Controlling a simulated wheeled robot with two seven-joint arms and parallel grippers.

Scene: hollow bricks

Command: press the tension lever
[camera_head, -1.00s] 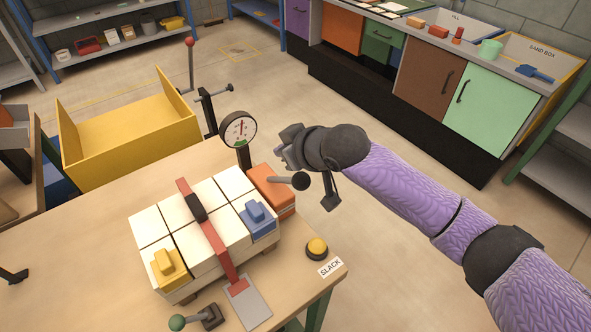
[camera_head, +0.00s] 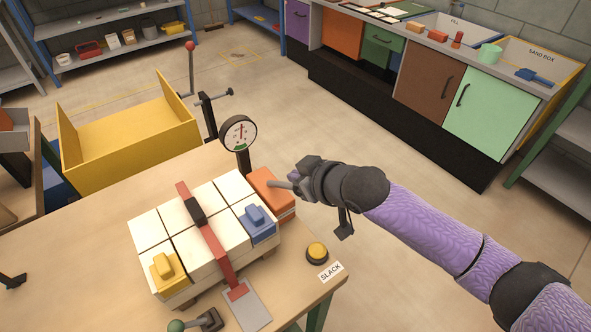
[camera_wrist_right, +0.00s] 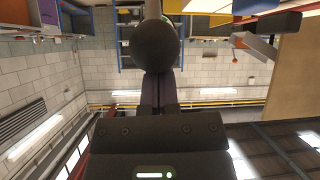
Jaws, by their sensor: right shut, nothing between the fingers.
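The tension lever (camera_head: 280,184) is a grey bar standing out from an orange housing (camera_head: 269,198) at the table's right edge. My right gripper (camera_head: 301,181) is shut and empty at the lever's outer end, and hides its dark ball knob in the head view. In the right wrist view the ball knob (camera_wrist_right: 150,46) is large, right at the tips of the shut fingers (camera_wrist_right: 160,92). I cannot tell whether they touch. A round gauge (camera_head: 238,133) stands behind the housing.
White blocks (camera_head: 152,223) under a red strap (camera_head: 221,257) fill the table's middle, with yellow and blue pieces on top. A yellow button (camera_head: 317,252) and a SLACK label (camera_head: 331,271) are near the right corner. A green-knobbed lever (camera_head: 177,326) is at the front.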

